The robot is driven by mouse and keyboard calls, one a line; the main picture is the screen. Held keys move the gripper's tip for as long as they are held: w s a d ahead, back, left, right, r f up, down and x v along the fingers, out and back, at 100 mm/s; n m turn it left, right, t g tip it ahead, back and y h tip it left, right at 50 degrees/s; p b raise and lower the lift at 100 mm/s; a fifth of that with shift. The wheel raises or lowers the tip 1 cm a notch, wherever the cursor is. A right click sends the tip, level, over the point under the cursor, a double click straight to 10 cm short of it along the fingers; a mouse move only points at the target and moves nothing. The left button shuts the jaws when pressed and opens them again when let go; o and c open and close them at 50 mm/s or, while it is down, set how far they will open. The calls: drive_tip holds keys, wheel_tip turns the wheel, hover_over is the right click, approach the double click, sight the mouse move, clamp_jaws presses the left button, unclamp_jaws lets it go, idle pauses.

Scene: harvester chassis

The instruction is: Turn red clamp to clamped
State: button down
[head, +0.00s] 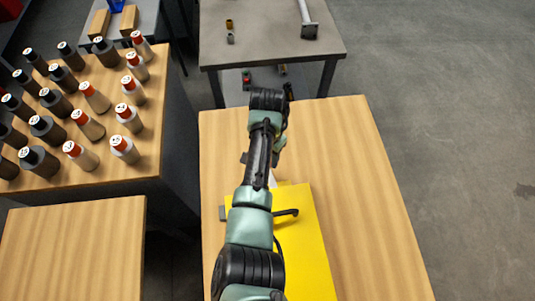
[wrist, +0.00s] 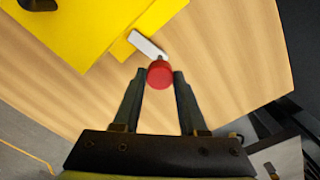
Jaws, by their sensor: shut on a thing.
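The red clamp shows in the wrist view as a round red knob (wrist: 160,75) at the end of a short pale metal lever (wrist: 147,45). The lever runs up and left to a yellow block at the edge of a yellow plate (wrist: 75,35). My gripper (wrist: 160,77) is shut on the red knob, with one dark finger on each side of it. In the head view the yellow plate (head: 312,245) lies on a wooden table. There my own arm covers the red knob and most of the clamp.
The wooden table (head: 365,190) is bare to the right of the plate. A black handle (head: 287,212) stands out from the plate. At the left, a wooden stand (head: 95,165) holds several numbered tool holders. A grey table (head: 270,45) with small parts stands behind.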

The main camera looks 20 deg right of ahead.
drive_tip(key=shift+w+d+r+m, duration=0.1)
drive_tip(key=shift+r+m, duration=0.05)
drive_tip(key=shift+m, duration=0.95)
drive_tip(key=shift+c, duration=2.2)
unclamp_jaws()
wheel_tip(320, 180, up, 13)
drive_tip(key=b, duration=0.1)
